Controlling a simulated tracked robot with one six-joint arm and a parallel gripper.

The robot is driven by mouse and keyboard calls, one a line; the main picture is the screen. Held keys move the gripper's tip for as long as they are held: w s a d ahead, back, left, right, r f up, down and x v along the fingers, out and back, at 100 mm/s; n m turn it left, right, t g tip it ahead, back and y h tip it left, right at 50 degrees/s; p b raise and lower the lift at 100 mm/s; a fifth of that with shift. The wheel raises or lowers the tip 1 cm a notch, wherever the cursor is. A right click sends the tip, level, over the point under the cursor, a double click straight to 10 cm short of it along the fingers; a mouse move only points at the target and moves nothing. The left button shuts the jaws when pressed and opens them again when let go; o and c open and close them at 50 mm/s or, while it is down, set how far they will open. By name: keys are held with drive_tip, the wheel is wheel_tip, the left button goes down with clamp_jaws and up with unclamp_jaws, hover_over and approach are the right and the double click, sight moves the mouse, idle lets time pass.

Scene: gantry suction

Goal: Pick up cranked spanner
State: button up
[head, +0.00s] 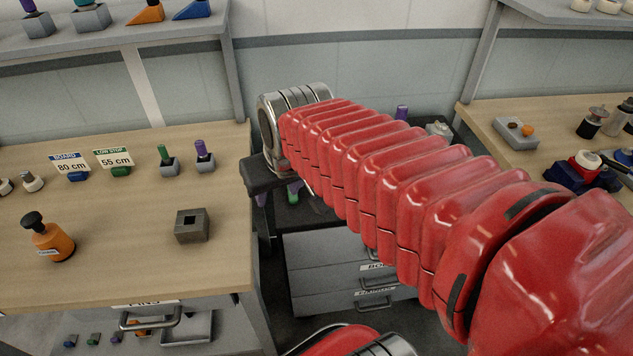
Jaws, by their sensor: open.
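No cranked spanner can be made out in the head view; my red arm hides much of the middle. My gripper (272,178) shows as a dark part below the metal wrist at the arm's far end, above the gap between the two benches. It is open, but its fingertips are not clearly seen. Behind it is a dark surface with green and purple items, partly hidden by the arm. A thin shiny sliver beside the arm is too small to identify.
The left wooden bench (110,270) holds an orange bottle (50,240), a grey square block (192,225) and small handled pieces. A grey drawer unit (335,265) stands between the benches. The right bench (490,115) holds several items. Shelves (120,40) overhang at the back.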

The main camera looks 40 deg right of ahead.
drive_tip(key=w+d+f+m, duration=0.1)
drive_tip(key=w+d+f, duration=0.2)
drive_tip(key=d, duration=0.3)
drive_tip(key=w+d+f+m, duration=0.1)
drive_tip(key=w+d+f, duration=0.2)
drive_tip(key=w+d, duration=0.2)
drive_tip(key=w+d+f+m+g+h, duration=0.1)
drive_tip(key=w+d+f, duration=0.2)
drive_tip(key=d, duration=0.4)
drive_tip(key=shift+w+d+f+m, duration=0.15)
drive_tip(key=shift+w+d+m, duration=0.15)
drive_tip(key=shift+w, duration=0.1)
drive_tip(key=shift+a+f, duration=0.1)
drive_tip(key=shift+x, duration=4.2)
drive_tip(key=shift+x, duration=2.6)
drive_tip(key=shift+s, duration=0.15)
clamp_jaws()
